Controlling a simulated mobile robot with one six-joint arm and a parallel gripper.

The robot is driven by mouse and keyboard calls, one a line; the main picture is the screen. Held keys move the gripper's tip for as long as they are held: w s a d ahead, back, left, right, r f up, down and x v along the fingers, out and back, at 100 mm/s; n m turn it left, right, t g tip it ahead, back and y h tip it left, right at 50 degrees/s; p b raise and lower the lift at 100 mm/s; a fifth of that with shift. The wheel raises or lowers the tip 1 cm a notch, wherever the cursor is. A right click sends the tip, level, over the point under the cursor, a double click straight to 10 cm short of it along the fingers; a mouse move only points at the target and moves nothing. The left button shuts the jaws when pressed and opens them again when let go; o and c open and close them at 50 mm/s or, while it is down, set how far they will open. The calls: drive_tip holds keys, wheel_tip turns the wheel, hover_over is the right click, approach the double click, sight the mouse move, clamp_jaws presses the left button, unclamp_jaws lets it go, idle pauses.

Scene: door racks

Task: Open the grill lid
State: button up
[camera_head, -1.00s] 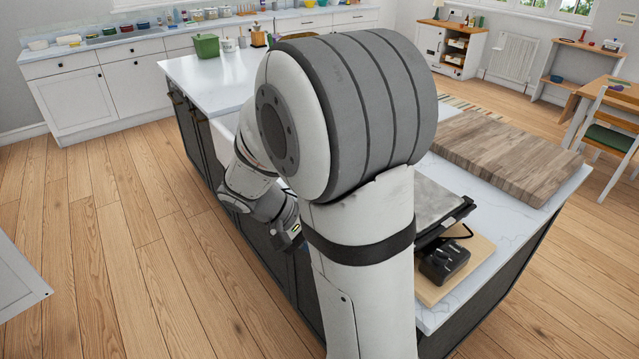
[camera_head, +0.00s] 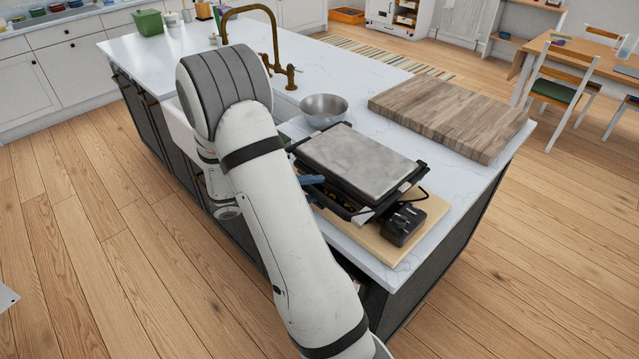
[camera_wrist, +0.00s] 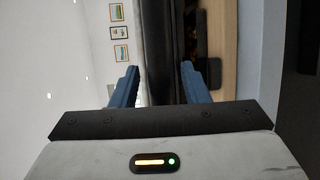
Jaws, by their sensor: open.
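The grill (camera_head: 374,203) stands on a wooden board (camera_head: 372,246) near the front edge of the island counter. Its flat grey lid (camera_head: 358,158) is down, with a narrow gap at the front showing something inside. My gripper (camera_head: 312,180) shows as blue fingertips at the grill's left front edge; most of it is hidden behind my arm. In the wrist view my gripper (camera_wrist: 160,84) is open, its two blue fingers apart. The dark grill edge (camera_wrist: 164,50) appears sideways between and beyond them. I cannot tell whether a finger touches it.
A black control box with knobs (camera_head: 403,226) sits at the grill's right front. A metal bowl (camera_head: 324,110) and brass faucet (camera_head: 262,38) are behind it. A thick wooden cutting board (camera_head: 450,115) lies at right. Floor left of the island is clear.

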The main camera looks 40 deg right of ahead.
drive_tip(key=shift+x, duration=0.75)
clamp_jaws()
